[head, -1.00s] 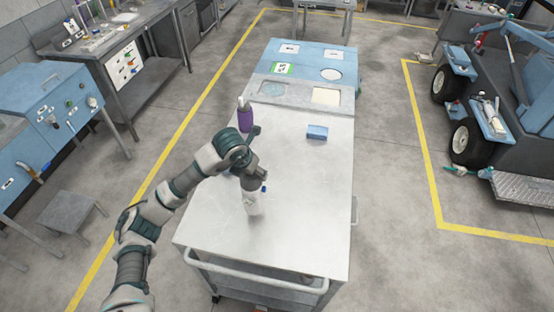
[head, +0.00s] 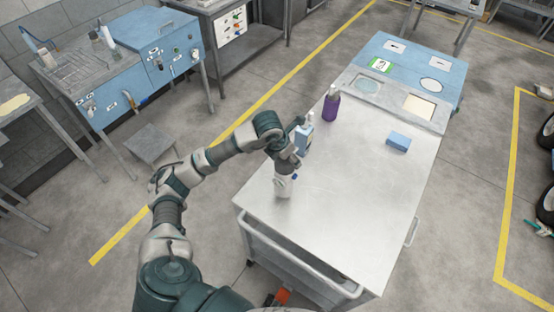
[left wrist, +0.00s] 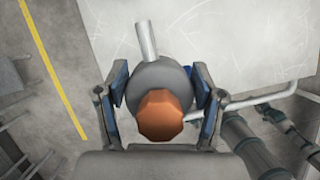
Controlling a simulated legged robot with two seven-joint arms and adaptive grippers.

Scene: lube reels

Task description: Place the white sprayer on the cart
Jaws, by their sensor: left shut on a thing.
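The white sprayer (head: 283,187) is upright at the near left part of the cart (head: 345,200). My left gripper (head: 287,172) is shut around its upper part from above. In the left wrist view, the sprayer's rounded grey-looking body (left wrist: 160,77) sits between the two blue-padded fingers of the left gripper (left wrist: 160,88). An orange part and a grey tube show on it. The cart top (left wrist: 210,35) shows behind. I cannot tell whether the sprayer's base touches the cart. My right gripper is not in view.
A purple bottle (head: 331,106) and a blue-and-white bottle (head: 303,138) stand farther back on the cart, the latter close behind my arm. A blue block (head: 398,142) lies to the right. The cart's middle and right front are clear. A stool (head: 152,143) stands left.

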